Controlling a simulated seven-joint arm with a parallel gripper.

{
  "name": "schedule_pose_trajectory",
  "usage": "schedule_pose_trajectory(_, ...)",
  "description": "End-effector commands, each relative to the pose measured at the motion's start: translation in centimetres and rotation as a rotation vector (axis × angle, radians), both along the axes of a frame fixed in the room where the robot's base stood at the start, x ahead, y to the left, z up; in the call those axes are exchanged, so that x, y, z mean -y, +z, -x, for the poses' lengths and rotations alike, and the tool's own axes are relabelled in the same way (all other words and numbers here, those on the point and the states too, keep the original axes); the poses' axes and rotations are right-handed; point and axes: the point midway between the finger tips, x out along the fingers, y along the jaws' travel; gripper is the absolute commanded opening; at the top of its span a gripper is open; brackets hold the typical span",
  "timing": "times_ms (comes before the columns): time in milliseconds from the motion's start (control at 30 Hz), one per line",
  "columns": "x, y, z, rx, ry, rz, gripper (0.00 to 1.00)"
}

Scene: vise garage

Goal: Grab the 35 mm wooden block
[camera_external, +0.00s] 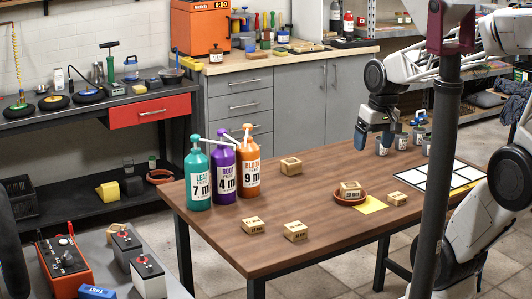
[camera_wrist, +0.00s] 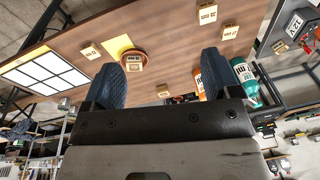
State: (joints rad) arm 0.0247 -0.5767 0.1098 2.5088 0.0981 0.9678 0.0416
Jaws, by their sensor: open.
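Several small wooden blocks with printed labels sit on the brown table. One block (camera_external: 295,231) is near the front edge, with another block (camera_external: 253,226) to its left. A third block (camera_external: 290,166) is farther back. One block (camera_external: 349,189) is in a terracotta dish (camera_external: 337,201), and another block (camera_external: 397,198) is right of it. The labels are too small for me to tell surely which reads 35 mm. My gripper (camera_external: 374,136) is above the table's back right, apart from the blocks. In the wrist view its blue fingers (camera_wrist: 161,68) are wide apart and empty.
Teal (camera_external: 198,178), purple (camera_external: 223,173) and orange (camera_external: 248,163) pump bottles stand at the table's left. A yellow note (camera_external: 371,205) lies by the dish. A white gridded panel (camera_external: 436,175) and grey cups (camera_external: 401,141) are at the right. A dark post (camera_external: 440,190) crosses this view.

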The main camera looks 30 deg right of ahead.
Motion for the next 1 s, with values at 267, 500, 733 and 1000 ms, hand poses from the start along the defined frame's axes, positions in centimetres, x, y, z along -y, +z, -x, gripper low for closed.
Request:
schedule_pose_trajectory(267,-1.8,-4.4,-2.4,-0.187,-0.165,-0.181,0.83)
schedule_pose_trajectory(500,-3.4,-8.0,-4.6,-0.351,-0.330,-0.341,0.83)
schedule_pose_trajectory(733,-4.6,-11.4,-6.8,-0.503,-0.498,-0.488,0.83)
schedule_pose_trajectory(1000,-5.7,-15.6,-9.5,-0.675,-0.707,-0.657,0.83)
